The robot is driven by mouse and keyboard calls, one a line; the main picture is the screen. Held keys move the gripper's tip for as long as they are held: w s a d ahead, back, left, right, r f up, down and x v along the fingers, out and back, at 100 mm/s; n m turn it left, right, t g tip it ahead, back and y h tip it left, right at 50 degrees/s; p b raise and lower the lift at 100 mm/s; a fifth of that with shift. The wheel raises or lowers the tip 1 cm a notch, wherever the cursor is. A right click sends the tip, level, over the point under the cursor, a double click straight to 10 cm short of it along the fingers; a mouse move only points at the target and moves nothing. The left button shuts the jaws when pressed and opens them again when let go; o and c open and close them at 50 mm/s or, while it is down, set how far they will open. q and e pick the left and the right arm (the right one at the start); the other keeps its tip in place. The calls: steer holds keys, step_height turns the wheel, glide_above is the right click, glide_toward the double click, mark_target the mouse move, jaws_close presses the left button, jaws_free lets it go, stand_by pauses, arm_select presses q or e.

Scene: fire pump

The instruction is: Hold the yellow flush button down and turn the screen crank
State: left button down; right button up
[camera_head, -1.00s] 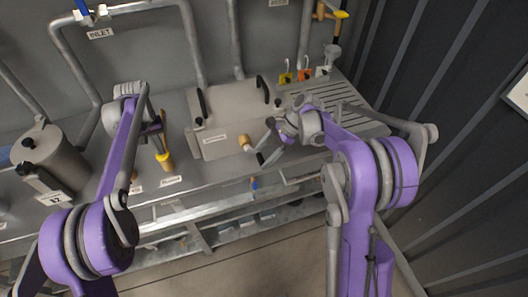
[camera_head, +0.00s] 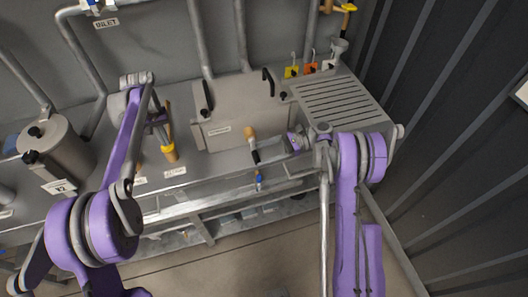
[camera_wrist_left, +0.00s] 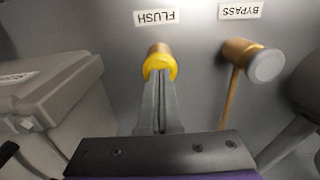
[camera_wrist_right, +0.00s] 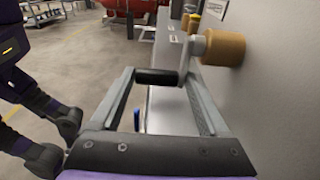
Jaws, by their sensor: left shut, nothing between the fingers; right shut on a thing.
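The screen crank (camera_head: 250,133) has a tan hub (camera_wrist_right: 223,48), a short grey arm and a black handle (camera_wrist_right: 157,76). My right gripper (camera_wrist_right: 160,78) is shut on the black handle, which spans between its fingertips. In the head view the handle hangs below the hub.
A tan bypass valve (camera_wrist_left: 240,55) with a grey knob sits beside the flush button. A lidded box (camera_head: 228,108) stands behind the crank, with a slatted grate (camera_head: 340,100) to its right. A cylinder (camera_head: 52,150) stands at left. A ribbed dark wall is at right.

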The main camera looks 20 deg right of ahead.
steer(key=shift+s+a+f+y, duration=0.1)
steer(key=shift+s+f+y, duration=0.15)
steer(key=shift+y, duration=0.05)
stand_by(0.4)
